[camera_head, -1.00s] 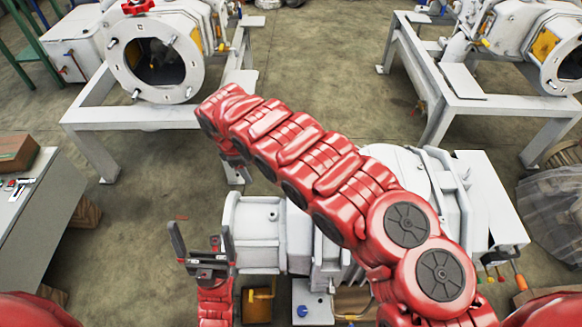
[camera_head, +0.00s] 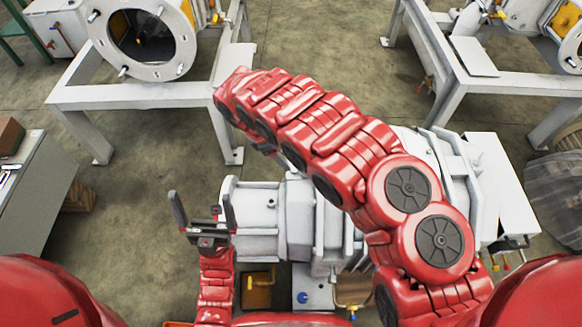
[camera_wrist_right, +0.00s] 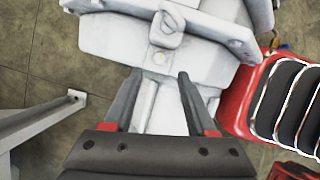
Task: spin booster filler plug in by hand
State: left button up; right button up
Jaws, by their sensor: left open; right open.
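The white machine (camera_head: 262,215) stands in front of me, partly hidden behind my red right arm. My left gripper (camera_head: 200,192) is open and empty beside its left end, with fingers pointing up. My right gripper is hidden in the head view. In the right wrist view my right gripper (camera_wrist_right: 159,76) is open, its two fingers apart over a white machine housing (camera_wrist_right: 110,38). I cannot tell whether this fitting is the filler plug. No loose plug is visible in either gripper.
A white stand (camera_head: 125,97) carries a machine with a round open flange (camera_head: 143,45) at the back left. Another white stand (camera_head: 450,90) is at the back right. A grey bench (camera_head: 40,200) is at the left. Bare floor lies between the stands.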

aim_at(294, 170)
jog(key=b+x, duration=0.1)
jog(key=x, duration=0.5)
jog(key=shift+f, duration=0.15)
grip_shut()
